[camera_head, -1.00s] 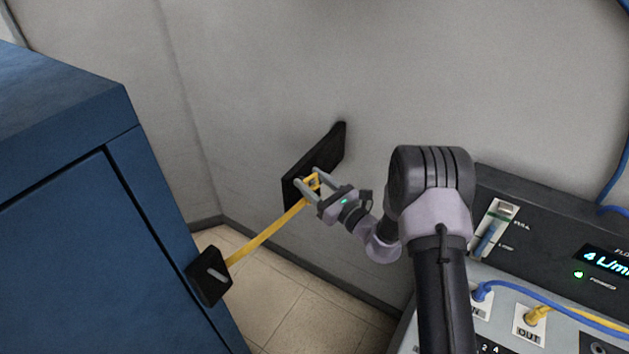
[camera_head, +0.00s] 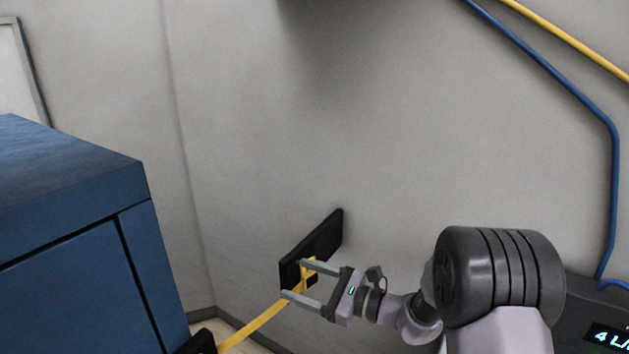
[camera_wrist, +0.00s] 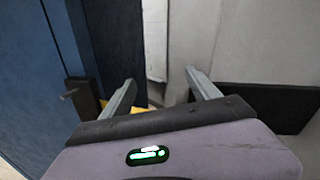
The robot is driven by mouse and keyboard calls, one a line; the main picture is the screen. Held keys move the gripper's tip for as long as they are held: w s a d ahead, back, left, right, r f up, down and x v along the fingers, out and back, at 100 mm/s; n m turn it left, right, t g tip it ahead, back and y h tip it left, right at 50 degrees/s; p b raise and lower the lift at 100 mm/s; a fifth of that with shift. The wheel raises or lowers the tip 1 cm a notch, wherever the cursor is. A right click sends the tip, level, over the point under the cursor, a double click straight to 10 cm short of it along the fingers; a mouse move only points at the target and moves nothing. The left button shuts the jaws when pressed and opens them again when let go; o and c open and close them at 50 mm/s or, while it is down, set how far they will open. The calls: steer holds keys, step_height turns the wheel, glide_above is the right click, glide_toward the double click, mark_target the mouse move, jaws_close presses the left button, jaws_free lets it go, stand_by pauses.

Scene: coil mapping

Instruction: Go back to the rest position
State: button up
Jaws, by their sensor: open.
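My gripper (camera_head: 294,278) is open, its two fingers parallel and apart. It points left, in front of the black wall plate (camera_head: 325,236). The yellow strap (camera_head: 258,323) runs from the plate down left to a black bracket (camera_head: 203,343) by the blue cabinet. The strap's upper end shows between and behind my fingers; whether they touch it I cannot tell. In the wrist view my gripper (camera_wrist: 160,77) has nothing clearly between its fingertips.
The blue cabinet (camera_head: 75,265) stands at the left. A dark unit with a lit display (camera_head: 609,336) is at the lower right. Blue (camera_head: 560,77) and yellow (camera_head: 565,38) hoses run along the wall at the upper right. The wall's middle is bare.

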steer(key=s+a+r+n+g+h+b, duration=0.1)
steer(key=s+r+n+g+h, duration=0.2)
steer(key=s, duration=0.5)
steer(key=s+a+r+n+g, duration=0.25)
steer(key=s+n, duration=0.25)
steer(key=s, duration=0.4)
steer(key=s+d+f+n+t+h+b, duration=0.2)
steer(key=s+d+n+h, duration=0.6)
steer(key=s+d, duration=0.6)
steer(key=d+t+h, duration=0.1)
steer(key=h, duration=0.1)
steer(key=shift+s+d+f+h, duration=0.25)
steer(key=shift+f+h, duration=0.15)
steer(key=shift+a+b, duration=0.1)
steer(key=shift+b, duration=0.2)
